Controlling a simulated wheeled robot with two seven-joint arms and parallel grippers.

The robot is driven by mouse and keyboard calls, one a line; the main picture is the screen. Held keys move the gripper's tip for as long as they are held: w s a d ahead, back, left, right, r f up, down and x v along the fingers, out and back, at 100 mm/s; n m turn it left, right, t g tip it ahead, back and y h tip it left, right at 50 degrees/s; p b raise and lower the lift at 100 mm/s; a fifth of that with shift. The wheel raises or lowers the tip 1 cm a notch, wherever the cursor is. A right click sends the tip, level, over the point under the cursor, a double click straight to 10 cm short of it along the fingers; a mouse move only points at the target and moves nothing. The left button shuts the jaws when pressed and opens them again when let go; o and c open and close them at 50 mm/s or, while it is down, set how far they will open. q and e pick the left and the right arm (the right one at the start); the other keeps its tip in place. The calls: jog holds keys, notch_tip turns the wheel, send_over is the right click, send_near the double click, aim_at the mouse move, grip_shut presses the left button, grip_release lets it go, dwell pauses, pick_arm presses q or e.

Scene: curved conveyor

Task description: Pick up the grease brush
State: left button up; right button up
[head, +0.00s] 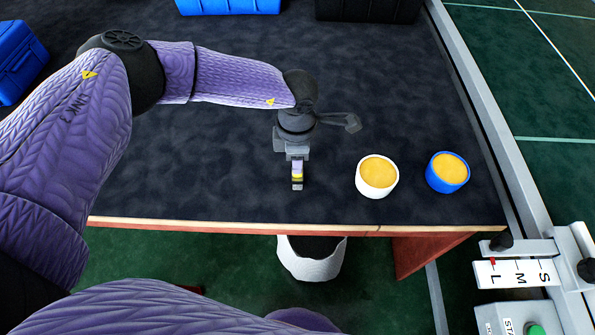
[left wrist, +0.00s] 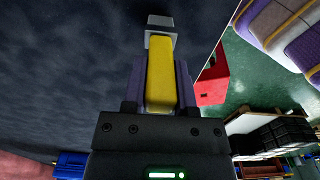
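The grease brush (head: 297,178) shows in the head view as a small yellow and grey piece at the tip of my left gripper (head: 297,166). In the left wrist view the brush (left wrist: 160,75) has a long yellow handle and a grey block at its far end. The purple fingers of my left gripper (left wrist: 160,88) lie along both sides of the handle and appear closed on it. I cannot tell whether the brush touches the dark tabletop (head: 215,175). My right gripper is not in view.
A white tub (head: 364,184) and a blue tub (head: 434,179), both with yellow-orange contents, stand right of the gripper. Blue cases (head: 16,58) and a black case (head: 366,10) sit farther off. A white bin (head: 311,264) stands below the table's front edge. The tabletop left of the gripper is clear.

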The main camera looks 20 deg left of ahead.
pick_arm(q)
grip_shut()
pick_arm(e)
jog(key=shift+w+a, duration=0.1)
pick_arm(q)
jog(key=shift+r, duration=0.1)
notch_tip(320, 180, up, 9)
jog(key=p, duration=0.3)
jog(key=shift+r, duration=0.45)
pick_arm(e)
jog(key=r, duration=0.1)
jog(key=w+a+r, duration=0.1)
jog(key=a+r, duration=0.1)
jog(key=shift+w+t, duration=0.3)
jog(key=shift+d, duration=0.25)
